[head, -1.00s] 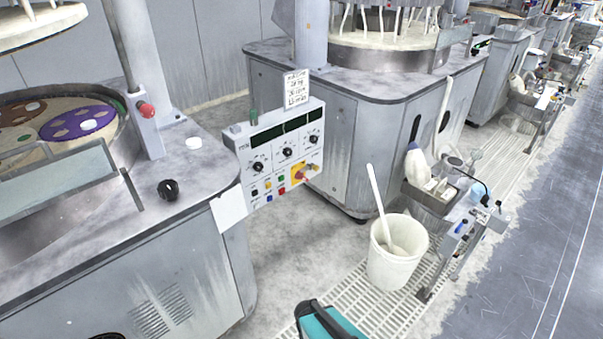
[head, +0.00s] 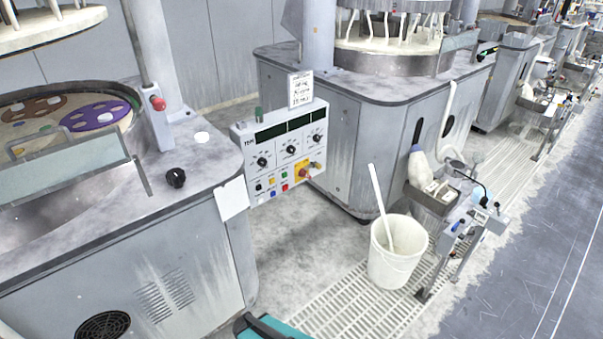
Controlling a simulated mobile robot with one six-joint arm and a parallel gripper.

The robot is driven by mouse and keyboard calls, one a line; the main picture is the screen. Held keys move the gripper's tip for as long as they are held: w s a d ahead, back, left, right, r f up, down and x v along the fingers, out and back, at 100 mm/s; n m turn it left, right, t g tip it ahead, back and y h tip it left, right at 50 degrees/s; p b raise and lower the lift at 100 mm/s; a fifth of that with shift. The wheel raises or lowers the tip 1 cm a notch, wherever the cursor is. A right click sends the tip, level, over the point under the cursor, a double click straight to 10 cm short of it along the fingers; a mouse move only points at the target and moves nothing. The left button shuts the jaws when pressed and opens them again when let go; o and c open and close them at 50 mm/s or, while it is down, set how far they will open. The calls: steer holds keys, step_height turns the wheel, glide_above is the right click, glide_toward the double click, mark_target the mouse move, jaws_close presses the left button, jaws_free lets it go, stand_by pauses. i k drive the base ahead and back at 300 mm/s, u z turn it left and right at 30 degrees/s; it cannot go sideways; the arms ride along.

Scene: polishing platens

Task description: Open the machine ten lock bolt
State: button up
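The near machine (head: 200,220) stands at the left, with a grey control panel (head: 283,160) at its right corner. The panel's label seems to read "TEN". A small red knob (head: 158,103) sits on a grey block at the foot of the post, beside the basin rim. It may be the lock bolt, but I cannot tell, nor whether it is open. My gripper is not in view.
A white bucket (head: 393,265) with a stick stands on the floor grating (head: 345,305). A second machine (head: 345,130) stands behind. Open floor (head: 530,270) lies at the right.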

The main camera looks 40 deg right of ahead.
mark_target(318, 167)
steer(key=u, duration=0.9)
steer(key=k, duration=1.45)
steer(key=z, duration=0.85)
steer(key=i, duration=1.7)
steer(key=u, duration=0.15)
